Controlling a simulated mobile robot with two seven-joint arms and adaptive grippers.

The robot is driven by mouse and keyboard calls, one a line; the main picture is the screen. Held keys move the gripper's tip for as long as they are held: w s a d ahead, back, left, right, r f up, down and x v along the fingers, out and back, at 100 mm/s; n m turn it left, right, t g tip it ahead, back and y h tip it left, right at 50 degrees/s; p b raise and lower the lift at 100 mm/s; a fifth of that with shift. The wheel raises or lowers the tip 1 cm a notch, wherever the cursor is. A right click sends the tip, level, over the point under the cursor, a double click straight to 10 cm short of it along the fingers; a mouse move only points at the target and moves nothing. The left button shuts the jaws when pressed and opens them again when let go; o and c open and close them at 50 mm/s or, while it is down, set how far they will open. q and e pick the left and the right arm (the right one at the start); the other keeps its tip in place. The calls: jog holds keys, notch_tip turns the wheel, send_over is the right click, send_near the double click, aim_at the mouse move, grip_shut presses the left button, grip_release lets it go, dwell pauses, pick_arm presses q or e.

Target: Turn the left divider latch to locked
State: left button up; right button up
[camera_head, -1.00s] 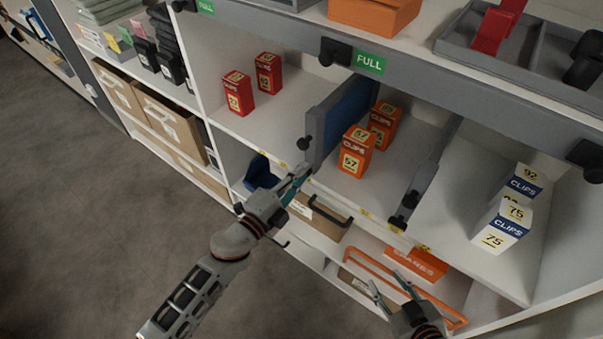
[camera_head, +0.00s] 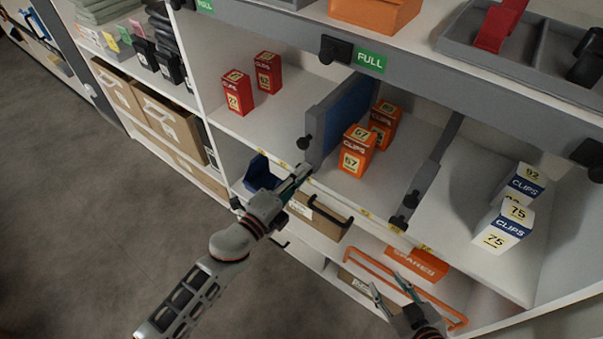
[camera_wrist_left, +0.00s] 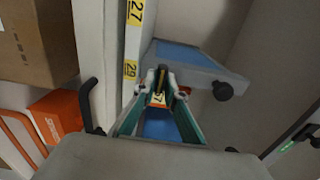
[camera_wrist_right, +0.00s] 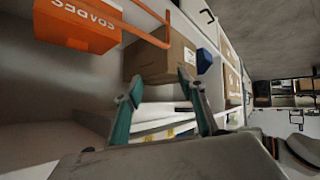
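The left divider (camera_head: 327,120) is a grey-framed blue panel on the shelf; it also shows in the left wrist view (camera_wrist_left: 190,57). A round black knob (camera_head: 305,143) sticks out of its front and shows in the left wrist view (camera_wrist_left: 222,91). My left gripper (camera_head: 300,174) is at the divider's lower front end. In the left wrist view its fingertips (camera_wrist_left: 161,82) are close together on a small dark piece, apparently the latch (camera_wrist_left: 161,74), mostly hidden by the fingers. My right gripper (camera_head: 392,284) is open and empty, low in front of the shelves.
Red clips boxes (camera_head: 238,92) stand left of the divider and orange ones (camera_head: 357,150) right of it. A second divider (camera_head: 425,180) with black knobs stands further right. Below are a cardboard box (camera_head: 318,220), an orange spares box (camera_head: 417,263) and an orange rail (camera_head: 375,268).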

pick_arm(q)
jog(key=o, duration=0.4)
pick_arm(e)
jog(key=shift+s, duration=0.1)
pick_arm(q)
jog(key=v, duration=1.2)
jog(key=s+a+f+n+g+y+p, duration=0.1)
jog(key=s+a+f+n+y, duration=0.1)
jog(key=s+a+f+n, duration=0.2)
jog(key=s+a+f+n+g+y+p, duration=0.1)
jog(key=s+a+f+n+y+p, duration=0.1)
jog(key=n, duration=0.8)
jog(key=s+a+f+n+g+y+p, duration=0.2)
jog(key=s+a+f+n+y, duration=0.2)
jog(key=s+a+f+n, duration=0.1)
jog(key=shift+s+a+f+n, duration=0.1)
jog(key=shift+s+a+n, duration=0.25)
jog(key=shift+s, duration=0.2)
jog(key=shift+s+a+f+n, duration=0.1)
jog(key=shift+s+a+n, duration=0.15)
jog(key=shift+s+n, duration=0.2)
jog(key=shift+s+a+f+n, duration=0.1)
jog(key=shift+s+a+n, duration=0.2)
jog(key=shift+s, duration=0.3)
pick_arm(e)
jog(key=r, duration=0.2)
jog(key=a+r, duration=0.1)
jog(key=shift+s+a+r, duration=0.1)
jog(key=shift+s+r, duration=0.15)
jog(key=shift+r, duration=0.05)
